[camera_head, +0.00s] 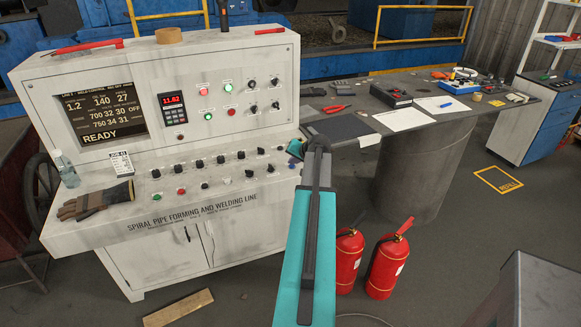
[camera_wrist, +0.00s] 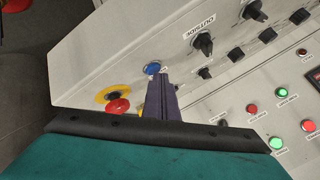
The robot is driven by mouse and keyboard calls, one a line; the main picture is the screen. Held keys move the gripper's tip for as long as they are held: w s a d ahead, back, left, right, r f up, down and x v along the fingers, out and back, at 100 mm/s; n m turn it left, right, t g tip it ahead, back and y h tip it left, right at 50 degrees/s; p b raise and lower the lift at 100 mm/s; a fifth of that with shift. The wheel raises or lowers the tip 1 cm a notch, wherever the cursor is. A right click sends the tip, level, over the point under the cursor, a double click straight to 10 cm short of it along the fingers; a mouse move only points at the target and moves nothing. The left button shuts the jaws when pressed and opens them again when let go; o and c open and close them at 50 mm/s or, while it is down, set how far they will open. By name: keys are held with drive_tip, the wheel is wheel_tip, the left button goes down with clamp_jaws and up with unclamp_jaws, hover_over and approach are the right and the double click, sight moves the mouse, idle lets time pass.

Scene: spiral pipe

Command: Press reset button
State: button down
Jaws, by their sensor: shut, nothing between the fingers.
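The control console (camera_head: 85,235) stands on the left in the head view. In the wrist view a small blue button (camera_wrist: 152,68) sits on its sloped panel, beside a red mushroom button (camera_wrist: 118,105) on a yellow ring. The blue button's label is mostly covered, so I cannot read whether it says reset. My gripper (camera_wrist: 159,78) is shut and empty. Its tips are right beside the blue button in the picture; I cannot tell whether they touch it. In the head view my arm covers the panel's right end, and the blue button is not clearly visible.
Black knobs (camera_wrist: 204,43) and lit red and green buttons crowd the panel near my gripper.

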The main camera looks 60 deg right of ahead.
drive_tip(key=shift+r+p, duration=0.3)
drive_tip(key=shift+r, duration=0.45)
drive_tip(key=shift+r, duration=0.1)
drive_tip(key=shift+r+p, duration=1.15)
drive_tip(key=shift+r, duration=1.3)
